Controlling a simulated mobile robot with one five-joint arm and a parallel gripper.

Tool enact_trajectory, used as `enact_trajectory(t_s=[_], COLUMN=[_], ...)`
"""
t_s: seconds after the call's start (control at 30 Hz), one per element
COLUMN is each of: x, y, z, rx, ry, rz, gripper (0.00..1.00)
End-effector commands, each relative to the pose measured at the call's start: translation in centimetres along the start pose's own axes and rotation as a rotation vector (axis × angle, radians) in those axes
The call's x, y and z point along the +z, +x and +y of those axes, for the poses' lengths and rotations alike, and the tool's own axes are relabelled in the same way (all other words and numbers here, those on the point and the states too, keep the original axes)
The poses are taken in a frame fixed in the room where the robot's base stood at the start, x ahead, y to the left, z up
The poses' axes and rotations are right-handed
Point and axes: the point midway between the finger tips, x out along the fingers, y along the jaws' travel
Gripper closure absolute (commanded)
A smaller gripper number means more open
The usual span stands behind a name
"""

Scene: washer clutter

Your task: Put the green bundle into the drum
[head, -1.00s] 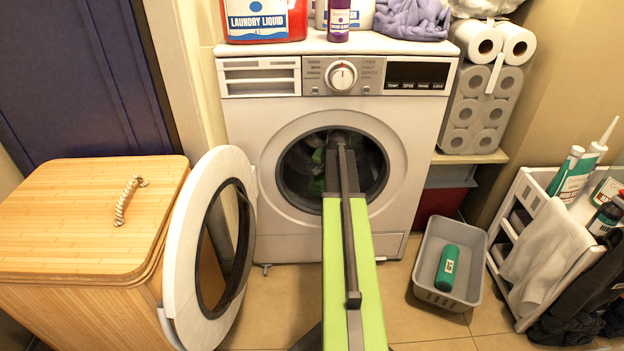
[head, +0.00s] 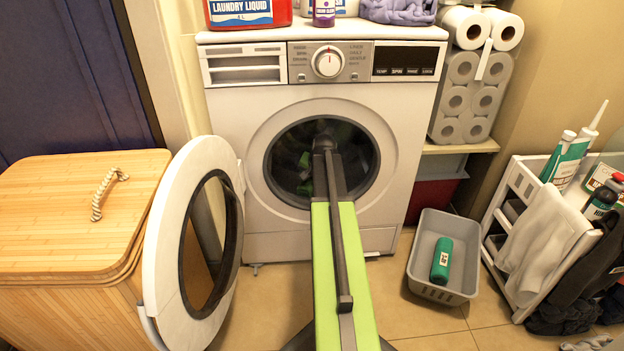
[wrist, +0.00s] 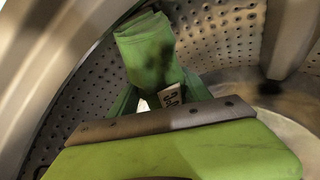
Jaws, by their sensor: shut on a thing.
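The green bundle (wrist: 150,52) is a folded green cloth with a small white label in the wrist view. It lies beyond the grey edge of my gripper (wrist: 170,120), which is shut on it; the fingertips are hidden. Around it is the perforated grey metal wall of the drum (wrist: 212,42). In the head view my arm reaches through the round opening of the washer into the dark drum (head: 362,165). My gripper (head: 326,145) is mostly hidden behind the arm there, and bits of green show inside the drum.
The round washer door (head: 160,245) stands open at the left, beside a bamboo hamper (head: 60,210). A grey bin (head: 425,285) with a green bottle (head: 441,262) stands on the floor at the right. A white rack (head: 500,225) is further right.

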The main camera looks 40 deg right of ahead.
Motion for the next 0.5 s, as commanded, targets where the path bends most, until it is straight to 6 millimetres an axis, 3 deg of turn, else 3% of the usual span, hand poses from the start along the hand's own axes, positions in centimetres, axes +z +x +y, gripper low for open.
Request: enact_trajectory(t_s=[0.07,0.1,0.27,0.5], x=[0.04,0.03,0.04,0.04], y=[0.08,0.06,0.05,0.05], z=[0.01,0.0,-0.02,-0.04], rx=[0.0,0.0,0.0,0.0], ry=[0.0,0.0,0.0,-0.001], rz=[0.0,0.0,0.0,0.0], gripper=[0.95,0.42,0.22,0.22])
